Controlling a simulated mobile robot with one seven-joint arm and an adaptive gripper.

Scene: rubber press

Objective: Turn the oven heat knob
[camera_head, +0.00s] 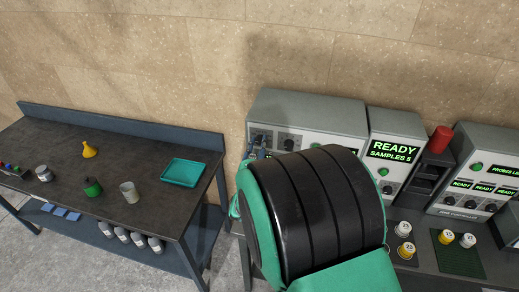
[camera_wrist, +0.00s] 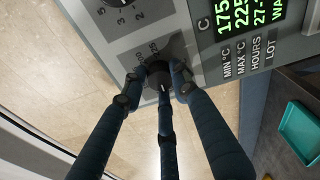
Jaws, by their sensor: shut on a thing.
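The oven (camera_head: 310,108) is a grey box with a front panel at the centre of the head view, partly hidden behind my arm. In the wrist view its panel (camera_wrist: 95,28) carries a black round knob (camera_wrist: 156,68) with number marks around it, partly legible as "25". My gripper (camera_wrist: 159,84) has its dark blue fingers closed around this knob. The fingers cover much of the knob and part of its scale. In the head view my gripper (camera_head: 256,150) is at the panel's left end, mostly hidden by my arm.
A second knob (camera_head: 289,143) sits right of the gripped one. A green display (camera_wrist: 238,22) reads 175 and 225. A dark bench (camera_head: 130,140) at left holds a teal tray (camera_head: 185,172) and a yellow funnel (camera_head: 89,150). More instruments (camera_head: 393,150) stand right of the oven.

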